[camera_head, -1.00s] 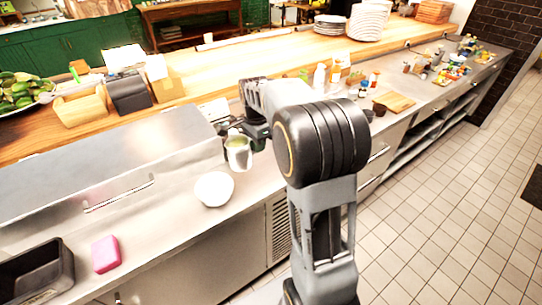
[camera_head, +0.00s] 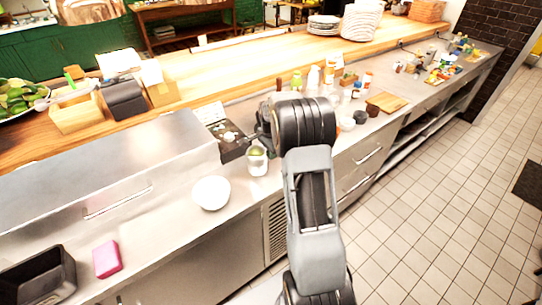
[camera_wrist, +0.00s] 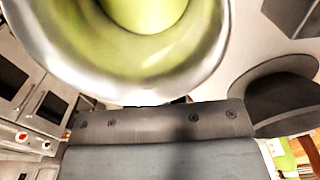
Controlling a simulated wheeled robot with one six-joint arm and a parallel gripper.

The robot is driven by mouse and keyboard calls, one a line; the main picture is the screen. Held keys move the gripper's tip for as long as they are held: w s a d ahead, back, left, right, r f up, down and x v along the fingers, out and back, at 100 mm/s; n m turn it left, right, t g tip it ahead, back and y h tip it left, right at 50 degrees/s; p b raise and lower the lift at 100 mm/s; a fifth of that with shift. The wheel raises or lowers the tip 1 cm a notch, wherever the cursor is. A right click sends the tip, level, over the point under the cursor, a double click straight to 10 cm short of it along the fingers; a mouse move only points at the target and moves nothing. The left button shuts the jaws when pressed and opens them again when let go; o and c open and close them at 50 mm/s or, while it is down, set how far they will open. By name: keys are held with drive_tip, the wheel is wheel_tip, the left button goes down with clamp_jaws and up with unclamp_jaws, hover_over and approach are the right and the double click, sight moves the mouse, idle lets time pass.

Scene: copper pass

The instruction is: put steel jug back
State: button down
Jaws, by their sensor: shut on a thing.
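The steel jug (camera_head: 258,163) is a small shiny vessel with a yellow-green inside. It is above or on the steel counter, right of a white bowl; I cannot tell whether its base touches the counter. In the wrist view the jug's rim (camera_wrist: 120,88) fills the upper left, close to the camera, with the green showing inside it. My gripper (camera_head: 262,140) is at the jug's upper side and shut on it. Its fingertips are mostly hidden by my arm and the jug.
The white bowl (camera_head: 211,193) stands close left of the jug. A dark tray with small items (camera_head: 231,139) lies behind it. Bottles, small dark bowls and a wooden board (camera_head: 387,102) are further right. A pink block (camera_head: 107,259) and black bin (camera_head: 40,276) are at front left.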

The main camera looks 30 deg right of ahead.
drive_tip(key=shift+a+f, duration=0.1)
drive_tip(key=shift+f, duration=0.85)
drive_tip(key=shift+f, duration=0.1)
drive_tip(key=c, duration=1.2)
unclamp_jaws()
